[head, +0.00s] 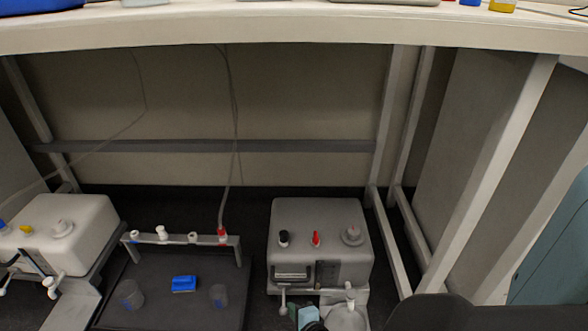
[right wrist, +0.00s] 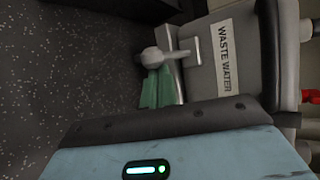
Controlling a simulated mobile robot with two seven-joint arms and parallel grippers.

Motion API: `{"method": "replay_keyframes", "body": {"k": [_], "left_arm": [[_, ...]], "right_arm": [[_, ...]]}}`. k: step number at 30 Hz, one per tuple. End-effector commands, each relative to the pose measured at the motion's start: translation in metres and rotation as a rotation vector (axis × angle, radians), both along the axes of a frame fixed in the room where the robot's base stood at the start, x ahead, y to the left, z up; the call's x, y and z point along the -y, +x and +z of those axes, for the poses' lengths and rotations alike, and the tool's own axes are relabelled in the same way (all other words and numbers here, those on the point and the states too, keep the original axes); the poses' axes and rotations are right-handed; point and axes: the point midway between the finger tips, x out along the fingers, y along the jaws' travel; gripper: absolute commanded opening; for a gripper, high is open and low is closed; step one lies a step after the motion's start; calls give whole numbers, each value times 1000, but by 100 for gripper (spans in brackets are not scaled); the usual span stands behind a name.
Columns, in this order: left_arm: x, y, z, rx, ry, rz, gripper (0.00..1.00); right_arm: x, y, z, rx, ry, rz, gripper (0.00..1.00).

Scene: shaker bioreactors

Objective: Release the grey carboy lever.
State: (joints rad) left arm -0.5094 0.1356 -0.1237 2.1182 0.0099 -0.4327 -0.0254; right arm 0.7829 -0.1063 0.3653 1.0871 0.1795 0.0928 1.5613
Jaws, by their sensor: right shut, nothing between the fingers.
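The grey carboy (head: 345,238) stands at the right under the bench, with black, red and grey fittings on top. In the right wrist view its front (right wrist: 222,60) bears a "WASTE WATER" label. Its tap lever (head: 283,299) sticks out low at the front; it also shows in the right wrist view (right wrist: 154,56). My right gripper (head: 294,312) has green fingers and is shut and empty. Its fingertips (right wrist: 158,76) are right by the lever; whether they touch it I cannot tell. My left gripper is not in view.
A white carboy (head: 75,215) stands at the left. Between the carboys, a dark tray (head: 150,285) holds two clear cups and a blue block (head: 184,284), with a rack (head: 180,239) behind. The bench top (head: 300,32) overhangs everything. Bench legs (head: 480,180) stand at the right.

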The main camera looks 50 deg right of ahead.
Motion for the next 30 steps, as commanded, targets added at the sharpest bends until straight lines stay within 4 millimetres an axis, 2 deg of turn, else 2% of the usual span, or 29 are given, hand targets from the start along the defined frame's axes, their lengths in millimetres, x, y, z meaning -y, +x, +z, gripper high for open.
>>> {"method": "replay_keyframes", "body": {"k": [23, 30], "left_arm": [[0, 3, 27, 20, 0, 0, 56], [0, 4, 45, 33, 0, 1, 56]], "right_arm": [[-1, 0, 11, -89, 104, 1, 0], [0, 1, 21, -144, 174, 0, 0]]}}
